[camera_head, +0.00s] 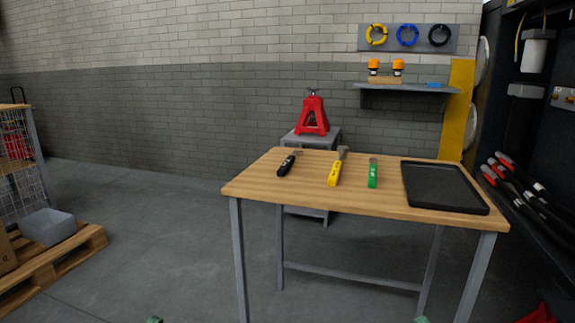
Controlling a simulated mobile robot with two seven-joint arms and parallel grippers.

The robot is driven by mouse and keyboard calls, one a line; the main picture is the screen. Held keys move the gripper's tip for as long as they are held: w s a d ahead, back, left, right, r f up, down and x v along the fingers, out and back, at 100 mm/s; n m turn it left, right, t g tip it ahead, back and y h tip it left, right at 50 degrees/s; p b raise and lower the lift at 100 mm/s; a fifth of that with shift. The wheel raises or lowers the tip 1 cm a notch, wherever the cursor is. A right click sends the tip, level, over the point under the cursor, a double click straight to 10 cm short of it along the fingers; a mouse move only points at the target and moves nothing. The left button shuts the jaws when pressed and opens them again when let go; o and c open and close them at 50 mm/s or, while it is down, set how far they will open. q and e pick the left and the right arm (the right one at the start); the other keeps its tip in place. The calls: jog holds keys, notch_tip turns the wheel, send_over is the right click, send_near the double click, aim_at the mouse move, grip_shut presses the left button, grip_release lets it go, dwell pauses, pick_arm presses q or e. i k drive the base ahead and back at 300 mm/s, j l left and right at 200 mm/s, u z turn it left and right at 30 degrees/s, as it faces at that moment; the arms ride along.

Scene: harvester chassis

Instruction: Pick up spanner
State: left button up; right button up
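Three hand tools lie apart on the wooden table (262,189). A black-handled tool (286,165) with a grey head lies at the left, a yellow-handled tool (335,174) with a grey head is in the middle, and a green-handled tool (373,174) lies to its right. They are too small to tell which one is the spanner. Only small teal tips, seemingly of my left gripper (154,319) and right gripper (421,319), show at the bottom edge. Both are well in front of and below the tabletop, away from the tools. Their opening is not visible.
A black tray (443,187) takes up the table's right end. A red jack stand (312,114) stands on a grey stand behind the table. Machinery with red-and-black handles (507,165) is close on the right. A pallet (71,256) with a grey bin lies left; floor between is clear.

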aim_at(283, 169)
jog(key=i+j+z, duration=0.2)
jog(key=i, duration=0.3)
jog(key=i+j+z, duration=0.25)
jog(key=i, duration=0.85)
